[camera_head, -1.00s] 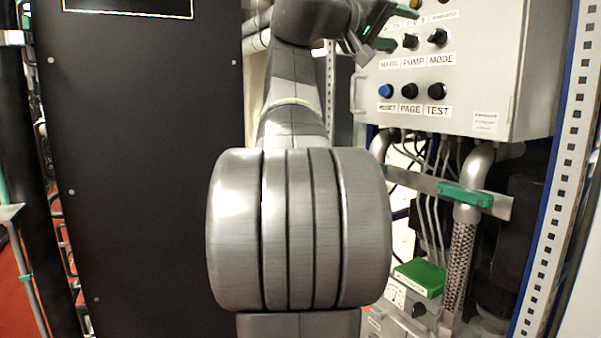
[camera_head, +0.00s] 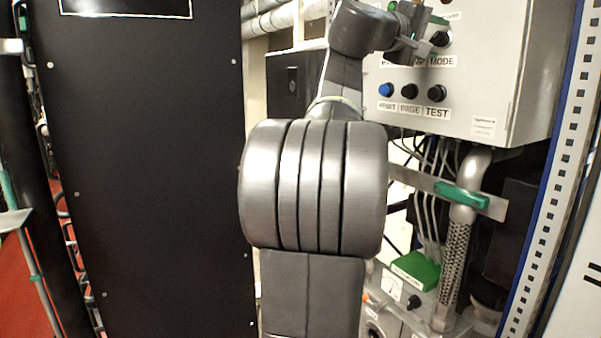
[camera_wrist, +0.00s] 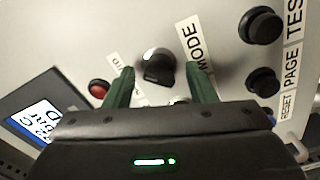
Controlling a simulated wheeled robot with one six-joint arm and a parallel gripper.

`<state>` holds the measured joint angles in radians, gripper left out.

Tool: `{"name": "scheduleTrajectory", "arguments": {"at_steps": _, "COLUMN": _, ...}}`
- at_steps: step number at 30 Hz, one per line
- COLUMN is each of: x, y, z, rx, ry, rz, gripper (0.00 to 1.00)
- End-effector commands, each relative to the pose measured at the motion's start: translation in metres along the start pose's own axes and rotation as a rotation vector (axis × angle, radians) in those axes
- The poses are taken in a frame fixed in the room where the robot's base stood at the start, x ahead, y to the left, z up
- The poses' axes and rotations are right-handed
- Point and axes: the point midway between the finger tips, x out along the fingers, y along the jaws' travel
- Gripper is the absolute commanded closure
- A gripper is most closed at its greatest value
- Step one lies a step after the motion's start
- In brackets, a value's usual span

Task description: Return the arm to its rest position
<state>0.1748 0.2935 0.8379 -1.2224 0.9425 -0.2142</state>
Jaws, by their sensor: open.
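My arm (camera_head: 315,185) rises through the middle of the head view and bends over at the top toward a grey control box. My gripper (camera_wrist: 158,72) is open and empty in the wrist view, its two green fingers apart. A black selector knob (camera_wrist: 158,66) with a silver collar shows between and beyond the fingertips, near the MODE label (camera_wrist: 195,42). I cannot tell whether the fingers touch it. In the head view my gripper (camera_head: 412,32) is in front of the box's upper left part and hides some of its controls.
The control box (camera_head: 500,85) has a blue RESET button (camera_head: 386,90) and black PAGE (camera_head: 410,91) and TEST (camera_head: 437,92) knobs. A red button (camera_wrist: 98,88) is left of the fingers. A black cabinet (camera_head: 150,170) stands left; pipes with a green handle (camera_head: 462,195) are below the box.

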Motion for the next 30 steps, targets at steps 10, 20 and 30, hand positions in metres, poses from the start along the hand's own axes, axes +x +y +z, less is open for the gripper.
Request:
{"name": "scheduleTrajectory", "arguments": {"at_steps": 10, "x": -0.0003, "y": 0.0043, "z": -0.0009, "rx": -0.381, "ry": 0.000, "rz": -0.001, "gripper": 0.49}}
{"name": "scheduleTrajectory", "arguments": {"at_steps": 20, "x": -0.0002, "y": 0.0052, "z": -0.0011, "rx": -0.764, "ry": -0.001, "rz": 0.000, "gripper": 0.49}}
{"name": "scheduleTrajectory", "arguments": {"at_steps": 30, "x": -0.0002, "y": 0.0020, "z": -0.0006, "rx": -1.049, "ry": 0.000, "rz": 0.000, "gripper": 0.49}}
